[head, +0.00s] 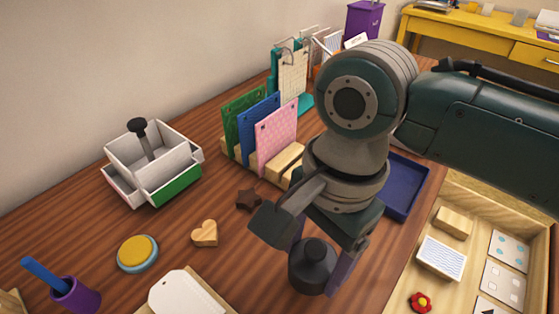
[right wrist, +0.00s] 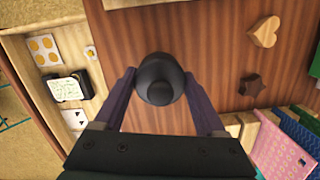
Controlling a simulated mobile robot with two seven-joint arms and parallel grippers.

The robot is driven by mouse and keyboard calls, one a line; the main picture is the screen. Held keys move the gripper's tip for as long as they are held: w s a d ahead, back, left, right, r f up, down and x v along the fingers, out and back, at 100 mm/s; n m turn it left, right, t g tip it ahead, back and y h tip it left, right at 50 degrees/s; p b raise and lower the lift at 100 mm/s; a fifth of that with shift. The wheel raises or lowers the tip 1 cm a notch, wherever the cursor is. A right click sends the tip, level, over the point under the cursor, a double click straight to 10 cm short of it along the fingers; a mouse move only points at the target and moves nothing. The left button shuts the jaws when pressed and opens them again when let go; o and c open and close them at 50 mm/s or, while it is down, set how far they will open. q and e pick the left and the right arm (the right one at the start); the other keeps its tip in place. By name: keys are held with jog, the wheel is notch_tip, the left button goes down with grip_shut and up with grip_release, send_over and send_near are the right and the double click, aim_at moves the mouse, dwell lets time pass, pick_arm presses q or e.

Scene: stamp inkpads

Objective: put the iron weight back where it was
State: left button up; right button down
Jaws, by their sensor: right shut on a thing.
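The iron weight (head: 312,266) is a dark grey, rounded body with a small knob on top. My right gripper (head: 320,256) comes down over it from above, with one purple finger on each side. In the right wrist view the weight (right wrist: 160,72) sits between the two fingers of my right gripper (right wrist: 158,84), which is shut on it. The weight appears upright, at or just above the wooden table; I cannot tell whether it touches the wood. My left gripper is not in view.
A heart-shaped wooden block (head: 205,233), a dark star (head: 249,199) and a yellow round inkpad (head: 138,252) lie left of the weight. A white card (head: 186,294) is in front. A blue tray (head: 405,187) and a wooden tray (head: 409,283) are to the right. A white box (head: 181,191) stands left.

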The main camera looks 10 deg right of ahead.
aim_at(311, 271)
jog(key=shift+f+b, duration=0.5)
jog(key=shift+f, duration=1.15)
jog(key=shift+f, duration=0.2)
grip_release()
jog(key=r+p, duration=0.1)
jog(key=r, duration=0.3)
jog(key=d+r+p, duration=0.1)
jog(key=r+p, duration=0.1)
jog(key=r, duration=0.2)
jog(key=r+p, duration=0.1)
jog(key=r, duration=0.3)
jog(key=shift+w+d+r, duration=0.1)
jog(key=shift+w+d, duration=0.05)
jog(key=shift+w, duration=0.2)
jog(key=s+a+f+n+t+y, duration=0.1)
jog(key=s+a+f+n, duration=0.1)
jog(key=s+n, duration=0.25)
jog(key=s+d+r+n+t+h, duration=0.1)
jog(key=s+d+n+t+h, duration=0.1)
jog(key=s+d+n, duration=0.6)
jog(key=shift+s+d+r+n+t, duration=0.2)
jog(key=shift+d+r+n+t, duration=0.3)
jog(key=shift+d+n, duration=0.55)
